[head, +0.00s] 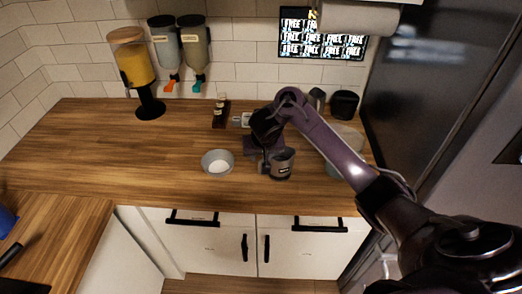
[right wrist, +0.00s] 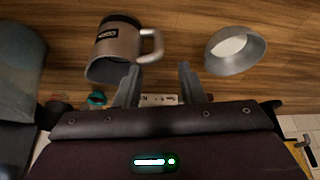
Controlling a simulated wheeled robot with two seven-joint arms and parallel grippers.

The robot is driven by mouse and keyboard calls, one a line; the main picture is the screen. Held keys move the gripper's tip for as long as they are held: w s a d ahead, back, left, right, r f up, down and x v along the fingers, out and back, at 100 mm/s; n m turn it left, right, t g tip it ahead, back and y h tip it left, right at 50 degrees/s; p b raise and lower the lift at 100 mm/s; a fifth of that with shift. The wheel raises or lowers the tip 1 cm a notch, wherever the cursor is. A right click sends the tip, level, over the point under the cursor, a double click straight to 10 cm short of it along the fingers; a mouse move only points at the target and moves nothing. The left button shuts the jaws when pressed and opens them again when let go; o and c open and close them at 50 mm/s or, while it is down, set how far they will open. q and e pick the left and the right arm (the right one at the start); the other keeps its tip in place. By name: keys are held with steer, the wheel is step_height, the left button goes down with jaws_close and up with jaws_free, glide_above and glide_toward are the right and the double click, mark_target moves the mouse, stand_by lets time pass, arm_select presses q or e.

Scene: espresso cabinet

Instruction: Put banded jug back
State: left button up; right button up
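The banded jug (head: 281,164) is a grey metal mug with dark bands and a small dark label. It stands on the wooden counter, right of a grey bowl. In the right wrist view the jug (right wrist: 118,43) is at upper left, with its looped handle towards the picture's middle. My right gripper (head: 264,168) is just left of the jug in the head view. In the right wrist view its two fingers (right wrist: 159,82) are apart with nothing between them, and the handle is close beyond them. My left gripper is out of view.
The grey bowl (head: 217,162) with white contents stands left of my right gripper. A black canister (head: 344,104) is by the dark fridge side. A yellow-filled dispenser (head: 135,65) stands at back left. The left counter is mostly clear.

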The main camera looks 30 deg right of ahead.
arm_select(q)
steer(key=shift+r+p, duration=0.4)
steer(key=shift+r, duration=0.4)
